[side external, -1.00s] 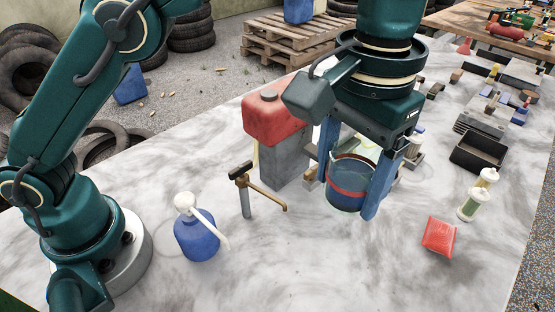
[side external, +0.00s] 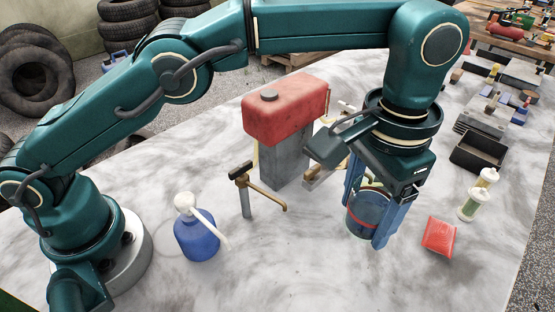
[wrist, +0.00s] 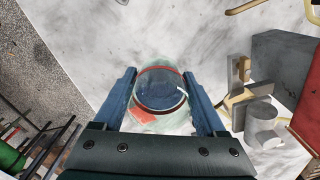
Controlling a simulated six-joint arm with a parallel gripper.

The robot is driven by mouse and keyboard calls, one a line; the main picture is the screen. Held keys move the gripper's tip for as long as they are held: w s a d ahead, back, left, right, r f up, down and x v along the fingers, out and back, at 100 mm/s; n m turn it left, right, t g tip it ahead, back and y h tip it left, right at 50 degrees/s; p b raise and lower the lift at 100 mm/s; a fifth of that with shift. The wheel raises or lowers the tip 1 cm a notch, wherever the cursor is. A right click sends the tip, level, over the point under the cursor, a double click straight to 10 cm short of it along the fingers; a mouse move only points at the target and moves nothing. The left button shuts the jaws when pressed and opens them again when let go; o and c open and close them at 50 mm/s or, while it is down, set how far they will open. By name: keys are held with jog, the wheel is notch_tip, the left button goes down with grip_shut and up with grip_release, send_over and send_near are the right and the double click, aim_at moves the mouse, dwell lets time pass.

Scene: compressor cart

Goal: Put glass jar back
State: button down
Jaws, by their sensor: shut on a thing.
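The glass jar (side external: 366,219) is clear with a red band around it and a bluish lower part. It stands upright between the two blue fingers of my gripper (side external: 368,215) in the side view. My gripper is shut on the jar, one finger on each side. The wrist view shows the jar (wrist: 158,90) from above between the fingertips (wrist: 160,98). I cannot tell whether its base touches the table.
A red tank on a grey block (side external: 285,110) stands left of the jar, with a brass tap (side external: 262,190) before it. A blue pump bottle (side external: 197,236) is at the front left. The front table is clear.

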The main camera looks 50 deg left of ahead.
aim_at(347, 262)
notch_tip(347, 262, down, 10)
dwell(0.6)
grip_release()
jog(key=shift+f, duration=0.15)
notch_tip(347, 262, up, 11)
jog(key=shift+r, duration=0.7)
